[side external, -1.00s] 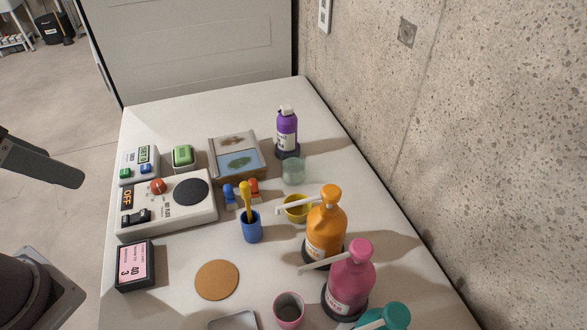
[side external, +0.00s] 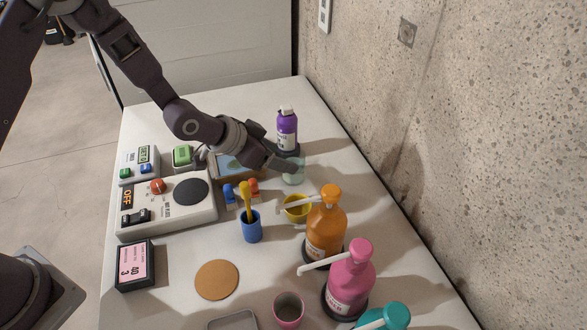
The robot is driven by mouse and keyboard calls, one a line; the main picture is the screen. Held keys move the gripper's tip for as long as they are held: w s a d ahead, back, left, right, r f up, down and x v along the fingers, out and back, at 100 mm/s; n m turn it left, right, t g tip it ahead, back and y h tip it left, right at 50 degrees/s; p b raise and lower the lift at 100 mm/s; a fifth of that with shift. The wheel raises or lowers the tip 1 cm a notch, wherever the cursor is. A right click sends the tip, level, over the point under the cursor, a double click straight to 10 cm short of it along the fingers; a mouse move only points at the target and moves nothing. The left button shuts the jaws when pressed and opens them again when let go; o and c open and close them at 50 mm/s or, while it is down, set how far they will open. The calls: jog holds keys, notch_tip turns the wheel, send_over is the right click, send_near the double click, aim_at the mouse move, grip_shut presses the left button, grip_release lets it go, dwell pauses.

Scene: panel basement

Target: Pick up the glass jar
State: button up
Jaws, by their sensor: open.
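The glass jar (side external: 293,176) is a small, pale green, see-through vessel. It stands upright on the white table, in front of the purple bottle and behind the yellow cup. My gripper (side external: 290,164) is at the jar's upper part, reaching in from the left, with its fingers over or around the rim. The fingers are dark and small in this view, so I cannot tell whether they touch the glass. The gripper is open. The jar's upper left part is partly hidden by it.
A purple bottle (side external: 287,128) stands just behind the jar. A yellow cup (side external: 297,210) and an orange pump bottle (side external: 325,228) stand in front. A blue holder (side external: 250,228) and a control panel (side external: 168,208) are to the left. The table's right strip is clear beside the concrete wall.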

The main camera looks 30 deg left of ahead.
aim_at(301, 165)
jog(key=x, duration=0.9)
jog(key=shift+w+f, duration=0.1)
jog(key=c, duration=1.4)
